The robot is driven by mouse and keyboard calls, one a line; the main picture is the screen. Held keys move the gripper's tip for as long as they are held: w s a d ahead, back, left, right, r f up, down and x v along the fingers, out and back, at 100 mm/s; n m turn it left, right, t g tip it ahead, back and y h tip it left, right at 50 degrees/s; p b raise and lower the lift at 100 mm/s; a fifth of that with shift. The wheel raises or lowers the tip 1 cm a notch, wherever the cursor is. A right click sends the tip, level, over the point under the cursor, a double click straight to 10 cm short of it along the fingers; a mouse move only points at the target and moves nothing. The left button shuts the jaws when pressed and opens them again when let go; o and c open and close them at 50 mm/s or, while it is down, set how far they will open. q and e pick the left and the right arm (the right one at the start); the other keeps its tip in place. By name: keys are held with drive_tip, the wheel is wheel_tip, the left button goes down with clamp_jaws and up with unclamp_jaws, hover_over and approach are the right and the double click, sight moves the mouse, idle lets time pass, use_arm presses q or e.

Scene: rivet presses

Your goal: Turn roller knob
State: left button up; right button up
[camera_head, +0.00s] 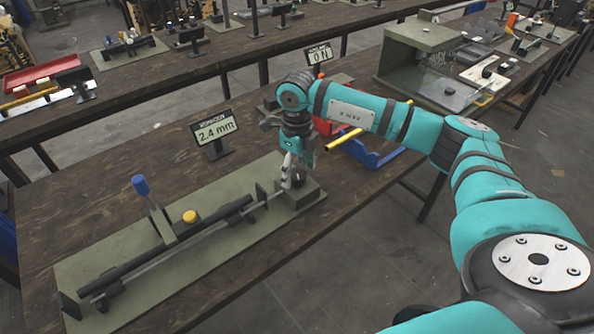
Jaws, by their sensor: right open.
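The roller fixture (165,240) lies along the table on a green-grey plate. It has a long dark roller and a lever with a blue grip (141,186). A dark block (302,196) sits at its right end, and a dark round knob (298,178) shows on top of it. My right gripper (290,180) points down at the knob, with its fingers beside it. Whether they touch the knob cannot be told. My right gripper is open. My left gripper is not in view.
A display reading 2.4 mm (215,130) stands behind the fixture. Another table runs behind.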

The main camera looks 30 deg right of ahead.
sight(297, 173)
wheel_tip(297, 173, up, 11)
idle(0.3)
idle(0.5)
